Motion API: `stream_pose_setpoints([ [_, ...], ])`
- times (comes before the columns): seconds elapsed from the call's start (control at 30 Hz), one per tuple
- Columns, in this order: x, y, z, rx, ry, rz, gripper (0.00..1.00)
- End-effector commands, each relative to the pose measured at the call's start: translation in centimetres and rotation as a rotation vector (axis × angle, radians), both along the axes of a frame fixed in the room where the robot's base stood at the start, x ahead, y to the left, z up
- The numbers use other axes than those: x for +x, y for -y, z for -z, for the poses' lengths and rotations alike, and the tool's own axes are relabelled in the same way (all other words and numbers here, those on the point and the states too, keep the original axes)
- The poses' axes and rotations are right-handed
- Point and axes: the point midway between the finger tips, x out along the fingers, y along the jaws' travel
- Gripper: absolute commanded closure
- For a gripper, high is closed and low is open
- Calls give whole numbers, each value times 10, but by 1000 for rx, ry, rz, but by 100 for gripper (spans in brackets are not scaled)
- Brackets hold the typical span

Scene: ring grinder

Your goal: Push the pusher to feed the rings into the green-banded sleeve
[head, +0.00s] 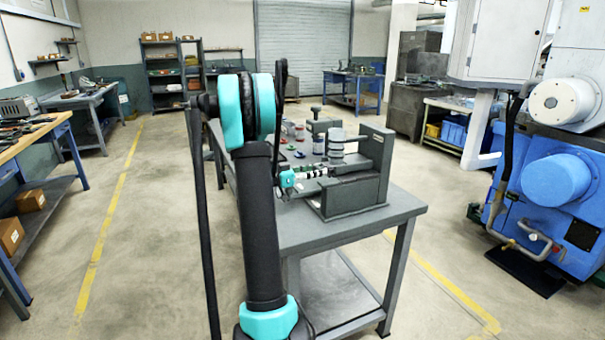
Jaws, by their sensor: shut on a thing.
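My gripper (314,173) is at the front left of a dark grey fixture (352,196) on the grey workbench (325,234). I cannot tell which one has the green band, and the rings are too small to make out.
The fixture's tall end plate (374,165) rises right of my gripper. Small coloured parts (299,154) lie on the bench behind my arm. A large blue machine (550,190) stands at the right. Another workbench (35,140) is at the left. The floor between is clear.

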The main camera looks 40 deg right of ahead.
Motion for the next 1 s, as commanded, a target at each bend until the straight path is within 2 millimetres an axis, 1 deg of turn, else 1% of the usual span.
stream_pose_setpoints([
  [0.8, 14, -50, 0, -2, 0, -3, 96],
  [1.0, 15, -59, 0, -2, 0, -2, 96],
])
